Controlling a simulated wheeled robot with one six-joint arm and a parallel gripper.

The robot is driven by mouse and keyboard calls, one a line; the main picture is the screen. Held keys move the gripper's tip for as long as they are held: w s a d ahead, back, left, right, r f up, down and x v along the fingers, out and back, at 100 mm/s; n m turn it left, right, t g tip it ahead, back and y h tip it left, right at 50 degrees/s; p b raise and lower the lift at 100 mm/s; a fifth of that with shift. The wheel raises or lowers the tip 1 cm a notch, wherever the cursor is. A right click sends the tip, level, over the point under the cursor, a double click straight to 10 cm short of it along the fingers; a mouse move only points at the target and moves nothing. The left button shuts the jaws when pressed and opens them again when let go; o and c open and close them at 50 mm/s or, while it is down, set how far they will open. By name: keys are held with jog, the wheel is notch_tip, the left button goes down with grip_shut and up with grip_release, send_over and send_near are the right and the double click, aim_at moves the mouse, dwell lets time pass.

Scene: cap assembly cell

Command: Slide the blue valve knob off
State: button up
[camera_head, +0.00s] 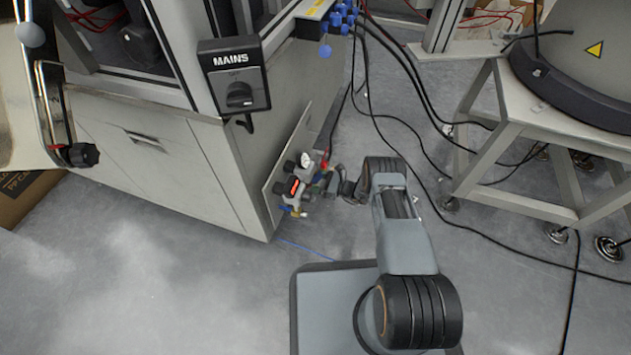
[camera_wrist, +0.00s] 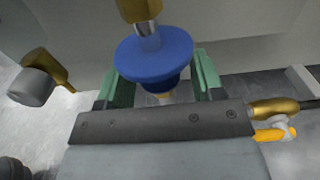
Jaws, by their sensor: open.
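The blue valve knob (camera_wrist: 153,56) is round and wide, with a narrower blue collar, and sits in the upper middle of the wrist view. A silver shaft and a brass fitting (camera_wrist: 140,9) show at its far side. My gripper (camera_wrist: 157,72) is open, with one green finger on each side of the knob's narrower part; whether either finger touches it I cannot tell. In the head view my gripper (camera_head: 328,184) is at the valve assembly (camera_head: 295,188) on the panel beside the cabinet. The knob cannot be made out clearly there.
A grey cylinder on a brass fitting (camera_wrist: 36,84) lies left of the knob, and a yellow lever (camera_wrist: 271,134) lies right. The cabinet (camera_head: 190,170) stands left of the arm. Black cables (camera_head: 420,150) and a metal stand (camera_head: 505,140) are on the right.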

jog(key=p+v, duration=0.3)
jog(key=v, duration=1)
jog(key=shift+s+d, duration=0.2)
jog(key=shift+d, duration=0.15)
